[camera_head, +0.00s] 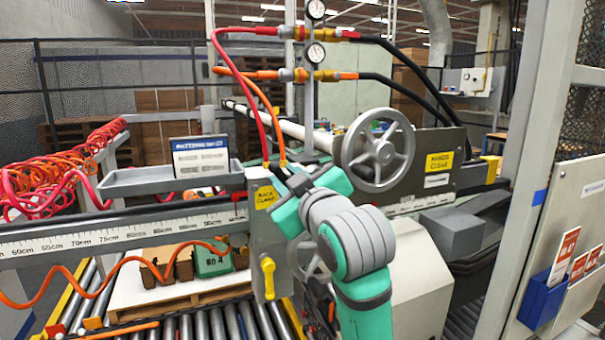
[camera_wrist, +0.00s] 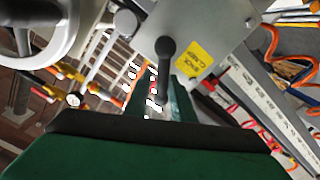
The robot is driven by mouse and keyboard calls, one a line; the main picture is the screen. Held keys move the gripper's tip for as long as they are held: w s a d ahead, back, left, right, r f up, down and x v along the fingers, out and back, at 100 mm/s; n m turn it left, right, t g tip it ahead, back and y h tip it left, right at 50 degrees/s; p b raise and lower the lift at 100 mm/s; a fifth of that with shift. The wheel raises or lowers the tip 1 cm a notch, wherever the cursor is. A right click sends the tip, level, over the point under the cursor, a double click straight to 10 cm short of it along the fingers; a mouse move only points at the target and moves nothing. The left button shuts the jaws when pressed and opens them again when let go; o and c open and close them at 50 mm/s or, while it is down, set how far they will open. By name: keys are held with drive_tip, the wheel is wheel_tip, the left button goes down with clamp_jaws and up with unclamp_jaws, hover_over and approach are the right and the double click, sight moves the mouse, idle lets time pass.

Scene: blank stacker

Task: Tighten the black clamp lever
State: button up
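The black clamp lever (camera_wrist: 165,47) shows in the wrist view as a dark round end with a rod running toward me. It stands on a grey housing (camera_wrist: 208,25) with a yellow "BACK CLAMP" label (camera_wrist: 195,60). My gripper (camera_wrist: 161,82) has its two green fingers apart, one on each side of the lever rod. I cannot tell whether either finger touches it. In the head view my arm reaches the top of the same housing (camera_head: 262,235), with its yellow label (camera_head: 265,197). There, my wrist hides the lever and most of my fingers.
A grey handwheel (camera_head: 378,149) stands close right of my wrist. Red and orange hoses (camera_head: 248,90) drop just behind it. A grey tray (camera_head: 150,182) with a sign lies to the left. A yellow lever (camera_head: 268,278) hangs low on the housing. Rollers (camera_head: 205,325) run below.

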drive_tip(key=s+d+m, duration=0.5)
drive_tip(key=s+m, duration=0.1)
drive_tip(key=s, duration=0.1)
drive_tip(key=shift+s+d+r+m, duration=0.3)
drive_tip(key=shift+s+r, duration=0.05)
drive_tip(key=shift+r, duration=0.05)
idle(1.1)
